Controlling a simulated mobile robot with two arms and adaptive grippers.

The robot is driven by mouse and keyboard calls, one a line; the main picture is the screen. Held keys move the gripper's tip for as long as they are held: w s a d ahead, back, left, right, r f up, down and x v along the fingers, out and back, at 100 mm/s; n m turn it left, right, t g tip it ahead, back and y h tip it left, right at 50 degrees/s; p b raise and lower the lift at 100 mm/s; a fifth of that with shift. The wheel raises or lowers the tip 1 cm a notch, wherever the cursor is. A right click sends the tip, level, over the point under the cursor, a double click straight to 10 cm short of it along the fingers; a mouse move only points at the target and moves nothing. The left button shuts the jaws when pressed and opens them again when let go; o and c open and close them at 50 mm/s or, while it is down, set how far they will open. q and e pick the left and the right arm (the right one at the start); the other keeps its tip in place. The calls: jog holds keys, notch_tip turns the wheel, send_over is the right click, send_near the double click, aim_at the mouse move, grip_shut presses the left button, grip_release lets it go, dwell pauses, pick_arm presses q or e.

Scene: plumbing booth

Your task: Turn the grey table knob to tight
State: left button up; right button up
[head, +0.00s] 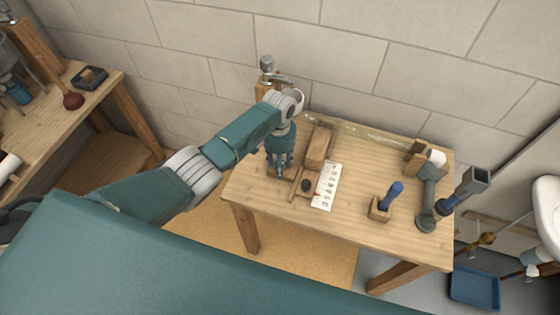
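My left gripper (279,168) points down at the left part of the wooden table, with its arm reaching in from the left. Its fingertips are low over a small wooden base (283,178), beside the long wooden block. The fingers look somewhat apart, but what is between them is too small and covered to make out. I cannot pick out the grey knob clearly; it may be hidden by the gripper. A dark round piece (306,186) sits on a small wooden block just right of the gripper. My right gripper is not in view.
A white card with markings (327,186) lies on the table (350,211), right of the long wooden block (318,146). A blue-handled tool (392,194) stands in a wooden holder. Grey pipe pieces (427,192) are at the right end. The table's front middle is clear.

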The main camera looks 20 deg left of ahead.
pick_arm(q)
jog(key=shift+w+r, duration=0.2)
jog(key=shift+r, duration=0.1)
jog(key=shift+a+r, duration=0.1)
jog(key=shift+r, duration=0.2)
notch_tip(320, 180, up, 11)
dwell(0.6)
